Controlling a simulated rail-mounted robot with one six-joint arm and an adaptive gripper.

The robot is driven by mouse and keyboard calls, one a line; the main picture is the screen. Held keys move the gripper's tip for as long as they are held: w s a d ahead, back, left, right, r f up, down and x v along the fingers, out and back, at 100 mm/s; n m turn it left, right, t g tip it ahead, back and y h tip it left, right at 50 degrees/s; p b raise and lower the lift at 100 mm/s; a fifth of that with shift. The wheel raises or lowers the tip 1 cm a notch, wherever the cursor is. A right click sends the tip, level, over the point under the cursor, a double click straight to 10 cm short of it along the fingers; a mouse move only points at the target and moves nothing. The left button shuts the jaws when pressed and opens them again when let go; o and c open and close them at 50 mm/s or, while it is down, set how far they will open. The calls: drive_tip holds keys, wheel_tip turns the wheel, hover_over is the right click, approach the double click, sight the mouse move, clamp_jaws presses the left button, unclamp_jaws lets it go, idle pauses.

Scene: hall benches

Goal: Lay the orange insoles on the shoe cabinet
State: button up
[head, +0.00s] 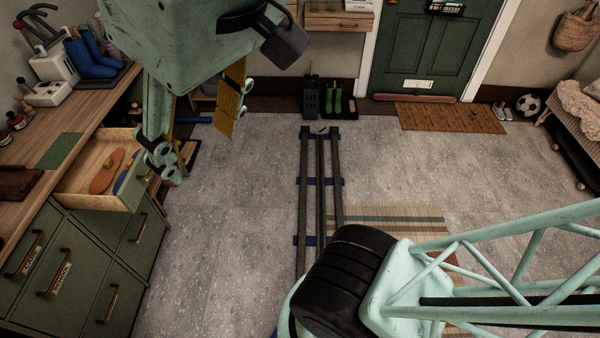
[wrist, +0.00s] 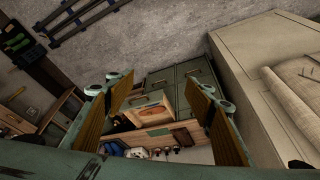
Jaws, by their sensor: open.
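The orange insoles (head: 106,172) lie in an open wooden drawer (head: 82,187) at the left of the head view; I cannot tell one from a pair. The drawer belongs to a green cabinet (head: 115,258) with a wooden top, which I take for the shoe cabinet. My gripper (head: 208,138) is open and empty, in the air to the right of the drawer in the head view. In the wrist view, its two ribbed fingers stand wide apart (wrist: 165,108), with the open drawer (wrist: 150,100) showing between them.
A blue item (head: 127,172) lies beside the insoles. A green mat (head: 58,150) lies on the cabinet top, with a brown tray (head: 18,183) in front and blue boots (head: 90,55) behind. Small bottles (head: 17,118) stand along the left. The floor (head: 215,215) right of the cabinet is clear.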

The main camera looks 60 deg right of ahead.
drive_tip(key=shift+s+f, duration=0.4)
drive_tip(key=shift+f, duration=0.25)
drive_tip(key=c, duration=0.4)
drive_tip(key=w+a+r+m+y+p, duration=0.15)
drive_tip(key=w+m, duration=0.55)
drive_tip(key=w, duration=1.3)
drive_tip(key=w+f+m, duration=0.3)
drive_tip(key=w+m, duration=0.1)
drive_tip(key=w, duration=0.6)
drive_tip(key=w+f+m, duration=0.2)
drive_tip(key=w+m, duration=0.2)
drive_tip(key=w, duration=0.6)
drive_tip(key=w+d+f+m+p, duration=0.1)
drive_tip(key=w+d+f+m, duration=0.1)
drive_tip(key=w+f+m, duration=0.5)
drive_tip(key=w+d+f+m+y+p, duration=0.1)
drive_tip(key=w+d+f+m, duration=0.2)
drive_tip(key=w+f, duration=1.7)
wheel_tip(320, 180, down, 2)
drive_tip(key=m, duration=0.4)
drive_tip(key=shift+d+m, duration=0.25)
drive_tip(key=shift+m, duration=0.05)
drive_tip(key=shift+w+f, duration=0.15)
